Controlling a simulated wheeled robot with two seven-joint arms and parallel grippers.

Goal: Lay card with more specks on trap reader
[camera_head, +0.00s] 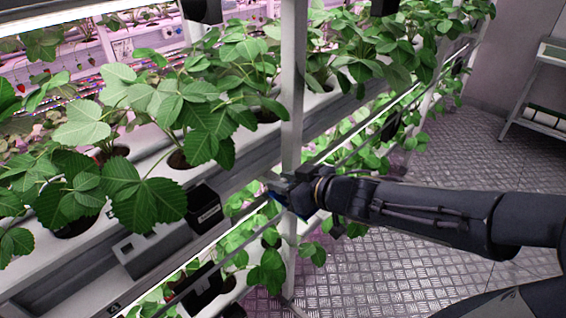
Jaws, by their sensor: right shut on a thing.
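My right gripper (277,190) reaches in from the right and is beside the white rack post, at the front of the rack. It is shut on a small thin thing with a blue edge (278,199), which looks like a card; the fingers hide most of it and no specks can be made out. A grey box (150,247) that may be the trap reader sits on the front edge of the upper shelf, to the left of the gripper. No other card can be made out. My left gripper is out of view.
A black box with a white label (204,208) sits just right of the grey box. Strawberry plants (190,110) fill the upper gutter, with leaves hanging over the edge. A white post (292,95) stands by my gripper. A cart (540,100) stands far right; the metal floor (400,265) is clear.

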